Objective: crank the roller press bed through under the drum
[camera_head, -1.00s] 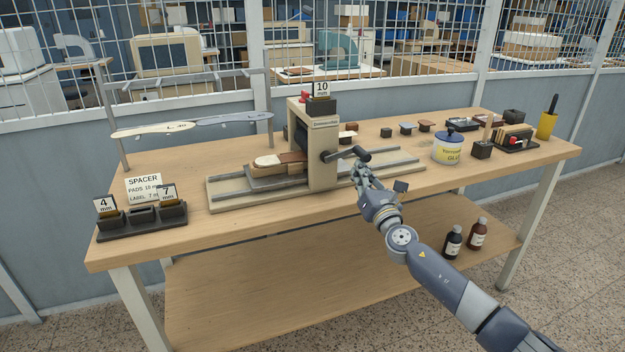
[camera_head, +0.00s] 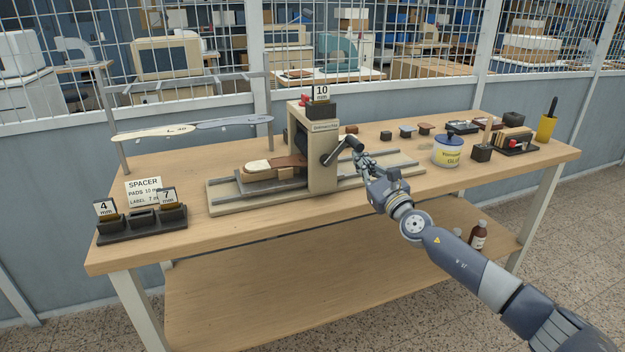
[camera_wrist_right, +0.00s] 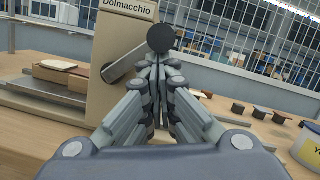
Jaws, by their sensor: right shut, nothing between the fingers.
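The roller press (camera_head: 323,165) stands mid-table, its cream frame around a dark drum that is mostly hidden. Its bed (camera_head: 274,180) sticks out on the left, carrying a brown and cream sole-shaped piece (camera_head: 285,163). The crank (camera_head: 336,152) on the right side slants up to a black handle (camera_head: 352,143). In the right wrist view, the round handle end (camera_wrist_right: 160,38) is just above my fingertips. My right gripper (camera_head: 359,157) is shut and empty beside the handle; I cannot tell if they touch. My left gripper is not in view.
A spacer rack (camera_head: 142,222) stands at the left front, and a 10 mm spacer block (camera_head: 321,108) sits on the press. A glue tub (camera_head: 447,151), small blocks and a yellow cup (camera_head: 546,127) stand at the right. Front table edge is clear.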

